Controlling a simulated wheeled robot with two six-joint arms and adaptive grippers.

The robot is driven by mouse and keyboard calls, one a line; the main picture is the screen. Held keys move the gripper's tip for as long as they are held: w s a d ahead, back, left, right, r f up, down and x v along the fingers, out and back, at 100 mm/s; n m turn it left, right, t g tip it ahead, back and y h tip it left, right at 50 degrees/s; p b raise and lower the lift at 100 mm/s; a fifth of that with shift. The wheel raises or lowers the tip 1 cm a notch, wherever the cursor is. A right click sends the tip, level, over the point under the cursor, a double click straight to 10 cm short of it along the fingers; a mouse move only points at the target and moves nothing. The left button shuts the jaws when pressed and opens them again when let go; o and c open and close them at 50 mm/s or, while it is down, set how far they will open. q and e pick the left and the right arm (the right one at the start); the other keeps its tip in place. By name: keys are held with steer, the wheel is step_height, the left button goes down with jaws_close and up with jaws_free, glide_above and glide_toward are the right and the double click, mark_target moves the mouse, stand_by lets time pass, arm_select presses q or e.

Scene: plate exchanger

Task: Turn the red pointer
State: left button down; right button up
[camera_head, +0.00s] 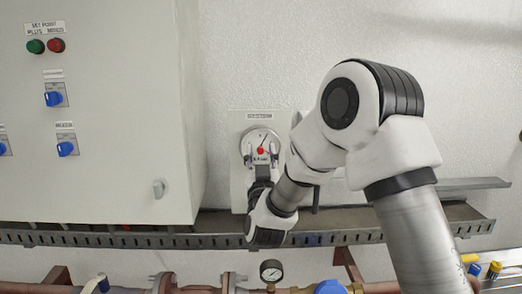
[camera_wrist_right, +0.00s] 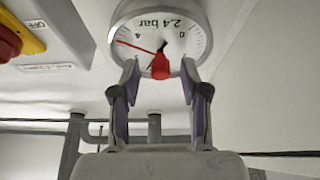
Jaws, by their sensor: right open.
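A round white gauge (camera_head: 262,138) is mounted on a pale panel on the wall, right of the grey cabinet. Its red pointer (camera_head: 261,151) has a red hub low on the dial. In the right wrist view the gauge (camera_wrist_right: 178,22) appears upside down, marked in bar. There the red hub (camera_wrist_right: 160,66) shows, with a thin red needle reaching to the picture's left. My right gripper (camera_head: 261,158) is open in front of the dial. In the wrist view its fingertips (camera_wrist_right: 160,72) stand either side of the hub, with gaps visible. My left gripper is out of view.
The grey cabinet (camera_head: 110,110) with buttons and blue switches stands left. A red knob on a yellow plate (camera_wrist_right: 22,30) is near the gauge in the wrist view. A metal cable tray (camera_head: 130,238) and pipes with a small gauge (camera_head: 271,271) run below.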

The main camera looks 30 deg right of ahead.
jaws_close()
steer(key=shift+n, duration=0.4)
steer(key=n+t+y+b, duration=0.1)
steer(key=n+y, duration=0.2)
steer(key=n, duration=0.1)
steer(key=shift+d+n, duration=0.1)
steer(key=shift+n, duration=0.3)
steer(key=n+y, duration=0.2)
steer(key=n, duration=0.3)
steer(key=shift+r, duration=0.1)
steer(key=n+y, duration=0.1)
steer(key=n, duration=0.2)
steer(key=shift+r+y, duration=0.1)
steer(key=shift+y, duration=0.2)
steer(key=n+p, duration=0.1)
steer(key=n, duration=0.1)
steer(key=n+g+y+p, duration=0.1)
steer(key=n, duration=0.1)
steer(key=shift+r+n+y, duration=0.1)
steer(key=shift+n+y, duration=0.2)
steer(key=n+g, duration=0.1)
steer(key=n, duration=0.1)
steer(key=shift+n+p, duration=0.3)
steer(key=shift+p, duration=0.1)
steer(key=shift+n+g+y, duration=0.3)
steer(key=shift+n+g, duration=0.2)
steer(key=shift+n, duration=0.7)
steer(key=shift+p, duration=0.3)
